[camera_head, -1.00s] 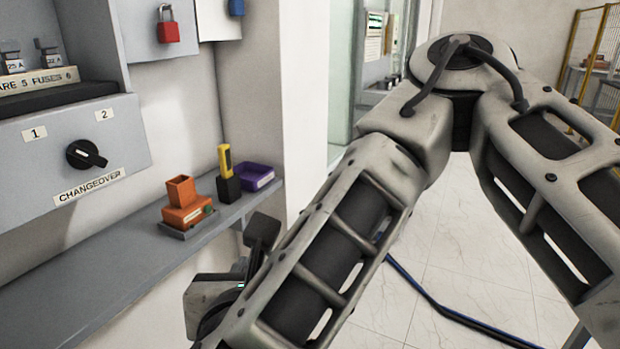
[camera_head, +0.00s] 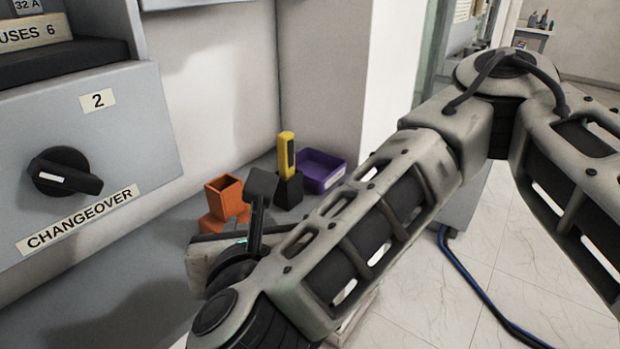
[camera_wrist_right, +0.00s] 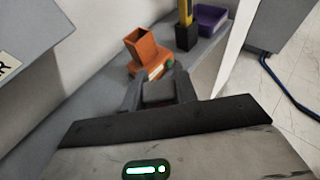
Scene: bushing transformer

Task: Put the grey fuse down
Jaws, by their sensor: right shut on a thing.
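My right gripper (camera_head: 262,188) is over the grey shelf, in front of the orange holder (camera_head: 224,196), and partly hides its base. In the right wrist view the gripper (camera_wrist_right: 160,82) has its two dark fingers on either side of a small dark grey block, which I take to be the grey fuse (camera_wrist_right: 158,93). The block is held close to the gripper body, and its underside is hidden. The orange holder (camera_wrist_right: 146,52) stands just beyond the fingertips, with an open square top and a pale label on its base. My left gripper is out of view.
A yellow and black tool (camera_head: 287,155) stands in a black block (camera_head: 289,190), beside a purple tray (camera_head: 320,170). The changeover knob (camera_head: 64,172) sticks out from the grey panel at left. The near part of the shelf (camera_head: 110,285) is clear.

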